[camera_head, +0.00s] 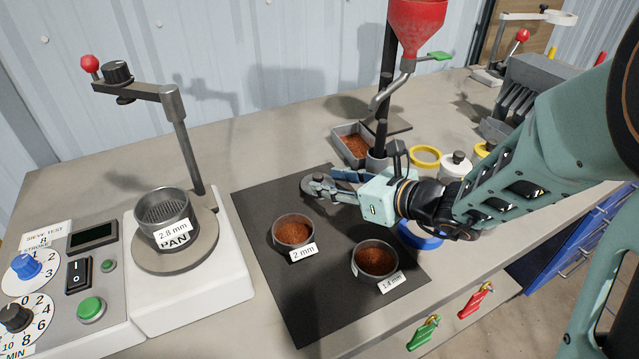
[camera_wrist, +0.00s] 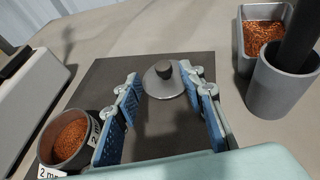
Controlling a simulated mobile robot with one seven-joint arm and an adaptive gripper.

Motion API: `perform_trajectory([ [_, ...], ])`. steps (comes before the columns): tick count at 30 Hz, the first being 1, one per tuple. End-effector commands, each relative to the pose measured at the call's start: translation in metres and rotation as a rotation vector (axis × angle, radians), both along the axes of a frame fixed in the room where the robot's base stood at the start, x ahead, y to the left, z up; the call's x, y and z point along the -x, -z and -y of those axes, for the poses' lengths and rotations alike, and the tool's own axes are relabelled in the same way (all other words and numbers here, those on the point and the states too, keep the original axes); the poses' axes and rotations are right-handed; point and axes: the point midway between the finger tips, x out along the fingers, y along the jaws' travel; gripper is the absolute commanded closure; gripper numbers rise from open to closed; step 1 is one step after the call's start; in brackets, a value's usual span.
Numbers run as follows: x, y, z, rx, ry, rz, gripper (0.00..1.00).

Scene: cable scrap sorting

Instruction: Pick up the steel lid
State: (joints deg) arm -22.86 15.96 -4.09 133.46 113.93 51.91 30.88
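The steel lid (camera_wrist: 160,88) is a flat grey disc with a dark knob (camera_wrist: 162,70) on top. It lies on the dark mat (camera_wrist: 112,70), near the mat's far edge. In the head view the lid (camera_head: 308,184) shows at the tip of my gripper (camera_head: 335,183), which partly covers it. In the wrist view my gripper (camera_wrist: 165,105) is open, its blue-padded fingers spread wide. The lid appears between and beyond the fingertips, and the fingers are not closed on it. Whether a fingertip touches the lid cannot be told.
Sieves of copper granules labelled 2 mm (camera_head: 294,232) and 1.4 mm (camera_head: 376,262) stand on the mat. A 2.8 mm sieve (camera_head: 163,210) sits on the shaker at left. A funnel stand with a grey cup (camera_wrist: 282,88) and granule tray (camera_wrist: 240,50) is beside the mat.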

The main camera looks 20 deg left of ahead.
Motion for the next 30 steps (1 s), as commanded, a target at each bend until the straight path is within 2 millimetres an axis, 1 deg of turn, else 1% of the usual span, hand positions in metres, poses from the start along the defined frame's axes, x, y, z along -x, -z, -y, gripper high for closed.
perform_trajectory([
  [6,-0.016,0.008,-0.028,0.001,-0.004,0.0,0.63],
  [9,-0.02,0.012,-0.038,0.001,-0.002,0.0,0.63],
  [12,-0.021,0.013,-0.042,0.0,-0.001,0.001,0.63],
  [18,-0.021,0.013,-0.042,0.0,0.0,0.001,0.63],
  [28,-0.021,0.013,-0.041,0.0,0.0,0.001,1.0],
  [30,-0.021,0.013,-0.041,0.0,0.0,0.001,1.0],
])
